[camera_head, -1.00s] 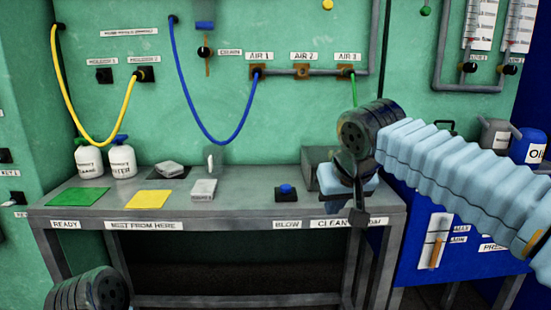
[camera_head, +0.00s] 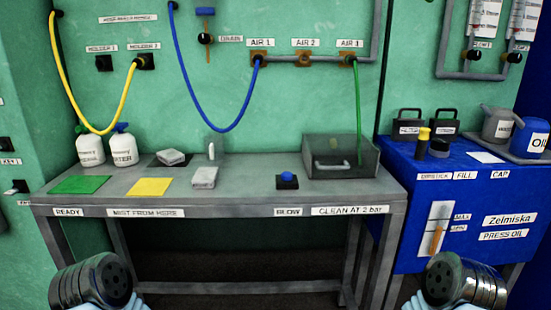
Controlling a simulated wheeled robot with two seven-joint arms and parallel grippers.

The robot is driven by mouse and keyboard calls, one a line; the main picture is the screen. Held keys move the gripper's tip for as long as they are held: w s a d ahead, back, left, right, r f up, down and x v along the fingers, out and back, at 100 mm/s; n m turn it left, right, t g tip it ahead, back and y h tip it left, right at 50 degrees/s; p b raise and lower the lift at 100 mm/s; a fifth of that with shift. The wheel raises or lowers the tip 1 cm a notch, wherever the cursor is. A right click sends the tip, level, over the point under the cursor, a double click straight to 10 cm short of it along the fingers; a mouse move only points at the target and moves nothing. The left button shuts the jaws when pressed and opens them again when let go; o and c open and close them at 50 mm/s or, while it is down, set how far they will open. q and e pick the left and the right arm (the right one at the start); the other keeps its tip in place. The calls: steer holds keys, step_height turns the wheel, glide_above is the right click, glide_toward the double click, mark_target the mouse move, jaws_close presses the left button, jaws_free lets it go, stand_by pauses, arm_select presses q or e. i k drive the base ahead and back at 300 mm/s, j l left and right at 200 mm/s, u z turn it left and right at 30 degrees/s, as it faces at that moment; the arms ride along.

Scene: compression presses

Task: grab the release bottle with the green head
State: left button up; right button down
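The release bottle is a white bottle (camera_head: 91,150) with a green head (camera_head: 80,129). It stands upright at the back left of the grey bench (camera_head: 240,190). A similar white bottle with a blue head (camera_head: 122,150) stands close on its right. Rounded dark joints of my left and right arms show at the bottom left and bottom right, below and in front of the bench. The fingers of both grippers are outside the picture. Neither arm is near the bottles.
A yellow hose (camera_head: 70,90) hangs behind the bottles. Green (camera_head: 80,185) and yellow (camera_head: 149,187) mats, small grey blocks (camera_head: 205,178), a blue button (camera_head: 287,181) and a clear box (camera_head: 341,156) are on the bench. A blue cabinet (camera_head: 410,190) stands right.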

mark_target(91, 148)
steer(key=j, duration=1.35)
steer(key=i+j, duration=0.15)
steer(key=j, duration=1.15)
steer(key=k+u, duration=0.05)
